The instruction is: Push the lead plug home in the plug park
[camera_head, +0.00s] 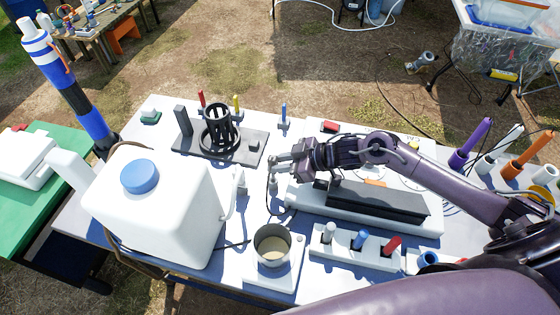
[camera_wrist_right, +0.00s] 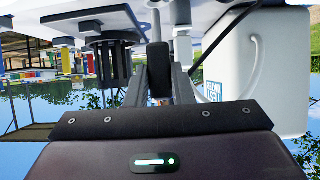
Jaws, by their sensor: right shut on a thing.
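My right gripper (camera_head: 281,164) is over the table between the dark stand and the meter case. It is shut on a dark plug, the lead plug (camera_wrist_right: 158,72), which shows between the two fingers in the right wrist view. In the head view a small grey piece (camera_head: 273,184) shows just below the fingertips, with a thin dark cable running down from it. I cannot tell the plug park apart with certainty; the gripper covers part of that area, and how deep the plug sits is hidden. My left gripper is not in view.
A white jug (camera_head: 160,210) with a blue cap stands left. A dark base with a round black cage (camera_head: 218,127) stands behind. A metal cup (camera_head: 272,246) and a white rack (camera_head: 353,250) with coloured pieces are in front. The white meter case (camera_head: 325,202) lies right, under my arm.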

